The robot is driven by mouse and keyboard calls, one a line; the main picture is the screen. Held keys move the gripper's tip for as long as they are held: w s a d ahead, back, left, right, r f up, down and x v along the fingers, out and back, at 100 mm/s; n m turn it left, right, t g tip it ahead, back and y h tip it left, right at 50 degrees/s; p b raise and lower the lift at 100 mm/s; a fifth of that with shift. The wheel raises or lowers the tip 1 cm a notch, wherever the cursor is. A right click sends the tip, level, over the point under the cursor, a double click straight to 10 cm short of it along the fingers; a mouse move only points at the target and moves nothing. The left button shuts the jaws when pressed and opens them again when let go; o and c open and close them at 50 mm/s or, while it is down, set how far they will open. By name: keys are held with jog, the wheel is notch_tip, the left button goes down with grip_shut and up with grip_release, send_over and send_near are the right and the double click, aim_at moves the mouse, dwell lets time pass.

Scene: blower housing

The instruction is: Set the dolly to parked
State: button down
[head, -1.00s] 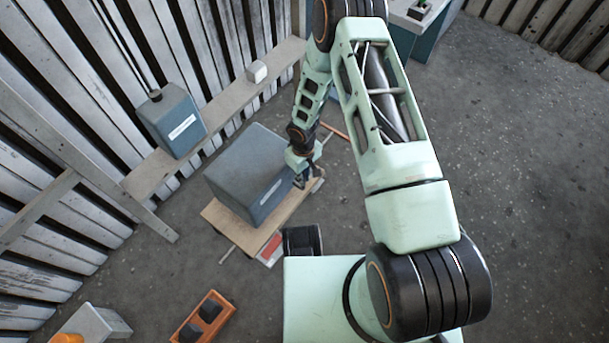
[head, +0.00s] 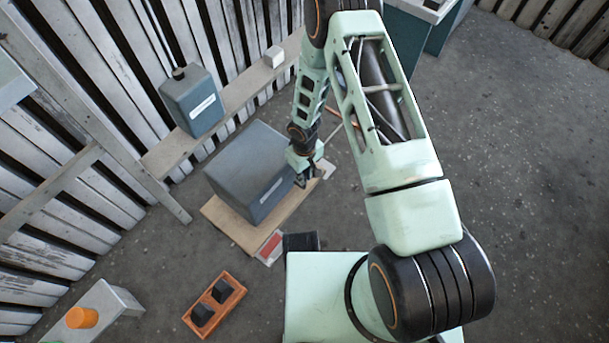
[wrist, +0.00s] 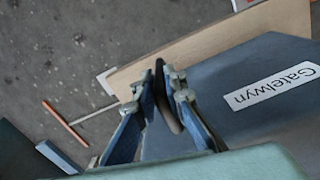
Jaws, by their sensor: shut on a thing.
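The dolly is a flat pale wooden board (head: 228,225) on the floor, and it also shows in the wrist view (wrist: 205,35). A large blue-grey box (head: 255,165) sits on it; the wrist view reads "Gatelwyn" on its label (wrist: 272,87). My gripper (head: 303,178) is at the box's right side, low over the board. In the wrist view my gripper (wrist: 160,82) is shut on a thin dark rounded piece (wrist: 168,103) beside the box. What that piece is fixed to is hidden.
A rod with an orange crossbar (wrist: 66,124) extends past the board. A red-and-white plate (head: 271,246) lies by its front corner. An orange tray (head: 215,303) holds two dark blocks. A shelf (head: 235,105) runs along the slatted wall. Open floor (head: 530,180) lies right.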

jog(key=shift+s+a, duration=0.25)
jog(key=shift+s, duration=0.15)
jog(key=c, duration=2)
grip_release()
jog(key=shift+w, duration=0.1)
jog(key=shift+d, duration=0.1)
jog(key=shift+w+r, duration=0.1)
notch_tip(320, 180, up, 12)
jog(key=shift+f, duration=0.1)
